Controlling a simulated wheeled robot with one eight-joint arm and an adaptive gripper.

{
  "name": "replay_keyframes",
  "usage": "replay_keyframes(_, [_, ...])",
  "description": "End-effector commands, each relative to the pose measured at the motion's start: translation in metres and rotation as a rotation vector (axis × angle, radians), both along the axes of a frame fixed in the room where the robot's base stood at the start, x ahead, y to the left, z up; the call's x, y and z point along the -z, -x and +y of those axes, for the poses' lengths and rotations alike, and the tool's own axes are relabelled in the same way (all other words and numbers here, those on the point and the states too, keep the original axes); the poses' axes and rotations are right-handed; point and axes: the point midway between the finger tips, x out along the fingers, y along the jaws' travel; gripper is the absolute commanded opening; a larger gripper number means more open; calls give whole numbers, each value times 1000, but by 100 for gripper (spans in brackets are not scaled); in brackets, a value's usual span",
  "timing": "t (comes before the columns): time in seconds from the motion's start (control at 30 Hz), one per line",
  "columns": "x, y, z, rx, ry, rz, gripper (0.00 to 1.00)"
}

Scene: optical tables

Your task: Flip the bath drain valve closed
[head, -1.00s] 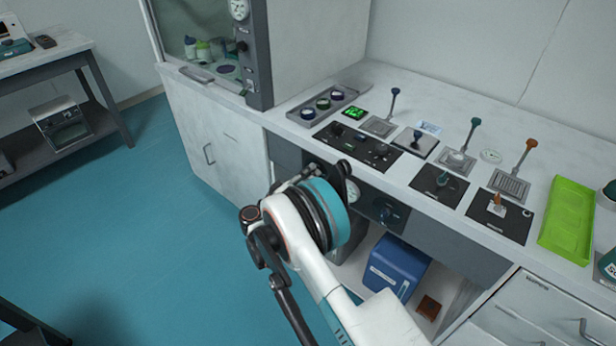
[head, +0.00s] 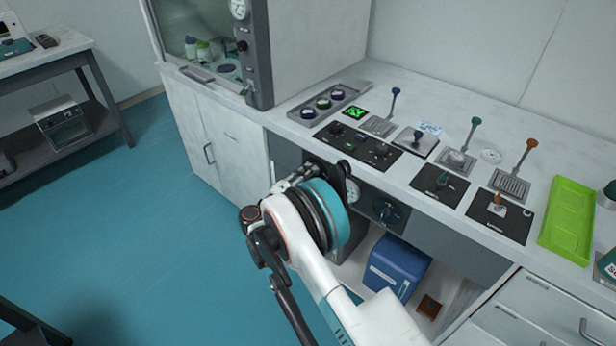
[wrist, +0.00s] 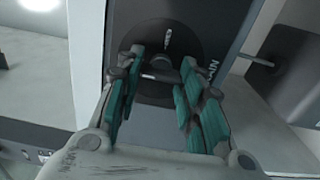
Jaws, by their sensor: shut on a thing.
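In the wrist view a dark round valve (wrist: 181,42) with a small handle sits on the dark grey panel. Part of a label beside it shows letters like "AIN". My gripper (wrist: 160,70) has its teal-padded fingers on either side of the handle and is shut on it. The fingers hide part of the handle, so its exact angle is hard to tell. In the head view my gripper (head: 296,178) is at the left end of the bench's front panel, partly behind my wrist, and the held valve is hidden there.
A blue valve (head: 388,211) and a gauge (head: 352,190) are on the same front panel, right of my wrist. A blue box (head: 397,268) stands on the shelf below. Several levers and black control plates (head: 358,146) cover the bench top.

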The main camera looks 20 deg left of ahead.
Motion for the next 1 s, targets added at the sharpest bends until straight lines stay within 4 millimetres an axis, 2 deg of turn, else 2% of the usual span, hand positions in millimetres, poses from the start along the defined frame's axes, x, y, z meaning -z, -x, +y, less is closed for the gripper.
replay_keyframes(0.37, [1,0,1,-2,2,2,11])
replay_keyframes(0.4, [1,0,1,-2,2,2,44])
replay_keyframes(0.47, [1,0,1,-2,2,2,55])
replay_keyframes(0.83, [0,2,1,-1,2,1,55])
replay_keyframes(1.0, [0,19,9,-2,2,1,55])
